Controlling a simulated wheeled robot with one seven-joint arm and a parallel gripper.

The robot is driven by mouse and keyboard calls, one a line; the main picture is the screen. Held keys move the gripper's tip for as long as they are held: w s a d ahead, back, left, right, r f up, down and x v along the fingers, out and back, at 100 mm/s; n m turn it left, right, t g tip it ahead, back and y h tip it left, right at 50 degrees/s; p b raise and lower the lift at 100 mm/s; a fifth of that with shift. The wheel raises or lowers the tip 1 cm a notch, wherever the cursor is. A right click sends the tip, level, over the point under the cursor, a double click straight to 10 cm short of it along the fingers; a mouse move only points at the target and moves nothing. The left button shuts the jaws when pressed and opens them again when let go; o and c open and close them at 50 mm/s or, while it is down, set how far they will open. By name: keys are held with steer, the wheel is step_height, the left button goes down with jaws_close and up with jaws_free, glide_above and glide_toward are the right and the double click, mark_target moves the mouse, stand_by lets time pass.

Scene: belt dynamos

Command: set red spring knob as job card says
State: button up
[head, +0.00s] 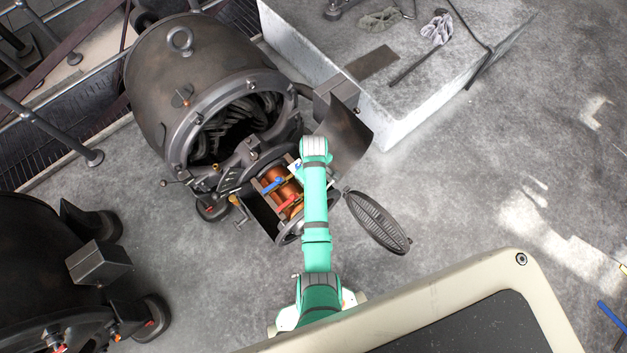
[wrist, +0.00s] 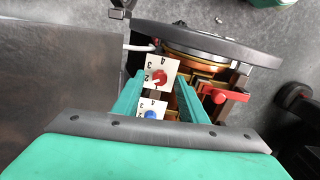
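The red spring knob (wrist: 159,77) sits on a white numbered dial plate (wrist: 148,68) in the wrist view. Digits show around it, but its exact setting is too small to read surely. A blue knob (wrist: 151,115) on a second white plate lies just below it. My gripper (wrist: 160,82) is open, with its green fingers on either side of the dial plates and the red knob between them. I cannot tell whether either finger touches it. In the head view my arm covers the gripper and most of the dials. I see no readable job card.
A red handle (wrist: 218,95) sits right of my fingers, by the copper winding (head: 285,187). The big dark dynamo (head: 200,75) stands behind. A round grille cover (head: 378,222) hangs open at right. A second dynamo (head: 45,270) stands lower left. The floor at right is mostly clear.

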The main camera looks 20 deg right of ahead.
steer(key=shift+w+f, duration=0.1)
steer(key=shift+f, duration=0.65)
steer(key=shift+c, duration=0.6)
jaws_close()
steer(key=shift+m, duration=0.3)
steer(key=m, duration=0.5)
steer(key=shift+m, duration=0.3)
steer(key=m, duration=0.5)
steer(key=shift+m, duration=0.4)
